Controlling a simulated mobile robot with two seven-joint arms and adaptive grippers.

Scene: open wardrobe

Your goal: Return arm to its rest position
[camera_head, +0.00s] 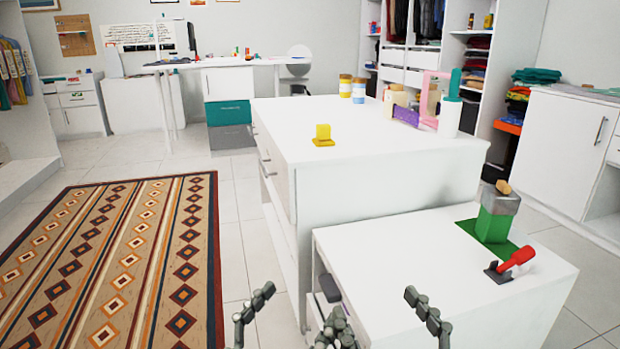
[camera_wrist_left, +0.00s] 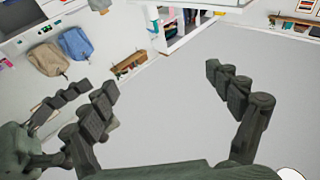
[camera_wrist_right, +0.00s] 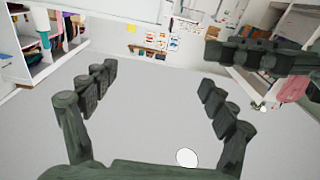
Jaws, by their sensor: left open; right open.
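My left gripper (camera_head: 292,312) is at the bottom of the head view, with its dark jointed fingers spread. It shows open and empty in the left wrist view (camera_wrist_left: 165,82). My right gripper (camera_head: 380,314) is just beside it on the right, also with fingers spread. It shows open and empty in the right wrist view (camera_wrist_right: 159,88). The two grippers are close together, and their inner fingers overlap in the head view. Whether they touch, I cannot tell. Most of both arms is out of the head view.
A low white cabinet (camera_head: 400,285) stands just ahead, bearing a green block (camera_head: 494,222) and a red-handled lever (camera_head: 515,259). A taller white island (camera_head: 345,150) behind it carries a yellow piece (camera_head: 323,136) and several jars. A patterned rug (camera_head: 120,265) lies on open floor at left.

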